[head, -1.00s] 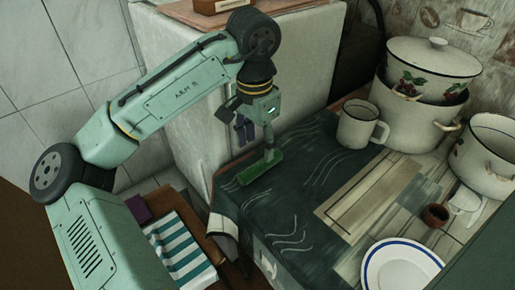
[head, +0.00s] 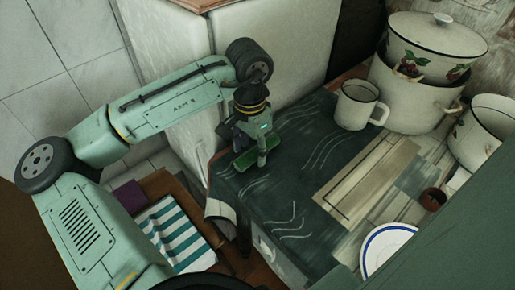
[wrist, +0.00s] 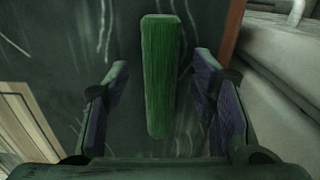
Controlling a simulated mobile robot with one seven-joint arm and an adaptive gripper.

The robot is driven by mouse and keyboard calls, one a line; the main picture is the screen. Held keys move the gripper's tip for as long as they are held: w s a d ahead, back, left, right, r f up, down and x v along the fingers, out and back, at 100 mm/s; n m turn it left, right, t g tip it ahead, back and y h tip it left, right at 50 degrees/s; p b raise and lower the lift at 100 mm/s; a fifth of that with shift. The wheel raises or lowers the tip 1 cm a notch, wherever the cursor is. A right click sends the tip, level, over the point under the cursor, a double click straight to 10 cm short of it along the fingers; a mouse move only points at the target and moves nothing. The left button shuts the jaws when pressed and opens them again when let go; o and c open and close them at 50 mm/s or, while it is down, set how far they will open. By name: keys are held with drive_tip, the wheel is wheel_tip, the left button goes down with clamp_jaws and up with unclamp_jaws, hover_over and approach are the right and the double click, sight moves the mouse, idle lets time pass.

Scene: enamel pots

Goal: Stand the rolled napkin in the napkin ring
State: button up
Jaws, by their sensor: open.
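A long green block-like piece (head: 244,162), which may be the rolled napkin, lies on the dark cloth near the table's left end. My gripper (head: 258,153) is open and low over it, partly hiding it. In the wrist view the green piece (wrist: 160,85) lies lengthwise between my two spread fingers (wrist: 162,105), with a gap on each side. A small brown round piece (head: 433,199), perhaps the napkin ring, sits at the right beside the plate; whether it is an open ring I cannot tell.
A white mug (head: 357,106), a large pot (head: 420,95) with a fruit-painted vessel on it, and another pot (head: 488,130) stand at the back right. A blue-rimmed plate (head: 385,247) is at front right. The dark cloth's middle (head: 300,180) is clear.

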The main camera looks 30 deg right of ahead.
drive_tip(key=shift+f, duration=0.8)
drive_tip(key=shift+c, duration=0.3)
drive_tip(key=c, duration=1.1)
